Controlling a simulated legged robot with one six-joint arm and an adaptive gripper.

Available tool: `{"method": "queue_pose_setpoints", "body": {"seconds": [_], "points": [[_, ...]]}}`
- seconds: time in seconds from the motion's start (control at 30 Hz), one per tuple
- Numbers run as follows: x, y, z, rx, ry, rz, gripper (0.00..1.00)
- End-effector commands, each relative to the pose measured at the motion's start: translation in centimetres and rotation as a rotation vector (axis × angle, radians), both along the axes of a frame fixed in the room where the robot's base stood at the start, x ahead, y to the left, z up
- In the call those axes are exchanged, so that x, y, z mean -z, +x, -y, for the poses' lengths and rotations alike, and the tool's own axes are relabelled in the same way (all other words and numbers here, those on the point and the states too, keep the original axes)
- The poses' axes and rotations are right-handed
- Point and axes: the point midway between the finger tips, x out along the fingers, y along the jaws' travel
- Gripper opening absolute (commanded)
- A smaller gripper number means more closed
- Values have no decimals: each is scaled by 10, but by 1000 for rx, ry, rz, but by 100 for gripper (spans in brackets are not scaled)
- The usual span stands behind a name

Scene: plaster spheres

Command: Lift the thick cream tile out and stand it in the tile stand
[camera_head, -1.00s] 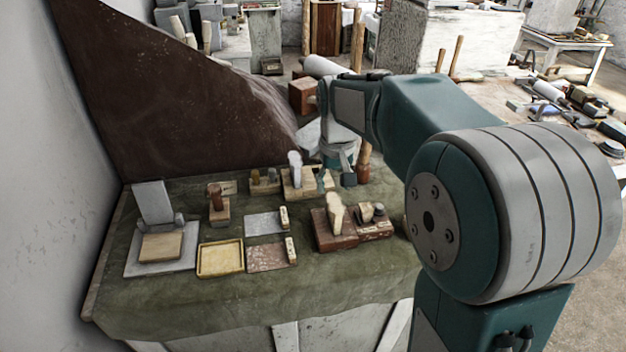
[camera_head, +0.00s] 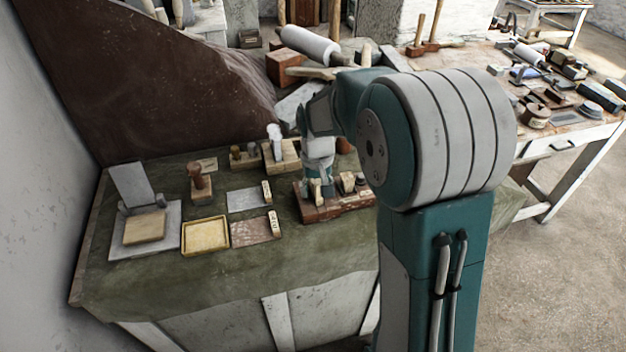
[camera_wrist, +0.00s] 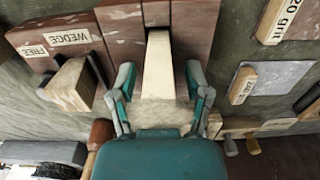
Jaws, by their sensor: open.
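The thick cream tile (camera_wrist: 157,70) stands upright in the red-brown block (camera_wrist: 190,35) in the wrist view. My gripper (camera_wrist: 160,80) is open, with one finger on each side of the tile; I cannot tell whether either touches it. In the head view my gripper (camera_head: 317,186) is down over the red-brown block (camera_head: 325,211) and hides most of the tile. A grey base with an upright plate (camera_head: 131,183), which looks like the tile stand, is at the left of the bench. A flat tan square (camera_head: 145,228) lies on its base.
A tan wedge-like piece (camera_wrist: 72,85) sits beside the tile, near labels reading FREE and WEDGE. A yellow-rimmed tray (camera_head: 205,237) and two flat plates (camera_head: 256,230) lie between block and stand. A white-topped piece (camera_head: 274,143) stands behind. The bench front is clear.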

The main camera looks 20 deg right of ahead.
Motion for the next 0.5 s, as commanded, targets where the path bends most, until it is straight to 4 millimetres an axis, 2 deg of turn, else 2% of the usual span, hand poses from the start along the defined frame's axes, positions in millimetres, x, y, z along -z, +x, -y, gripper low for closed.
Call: {"method": "queue_pose_setpoints", "body": {"seconds": [0.23, 0.27, 0.3, 0.37, 0.4, 0.5], "points": [[1, 0, -4, 0, -3, 0, 63], [1, 0, -4, 0, -4, 0, 50], [1, 0, -4, 0, -4, 0, 32], [1, 0, -4, -1, -4, 0, 5], [1, 0, -4, 0, -4, 0, 0], [1, 0, -4, 0, -3, -1, 0]]}}
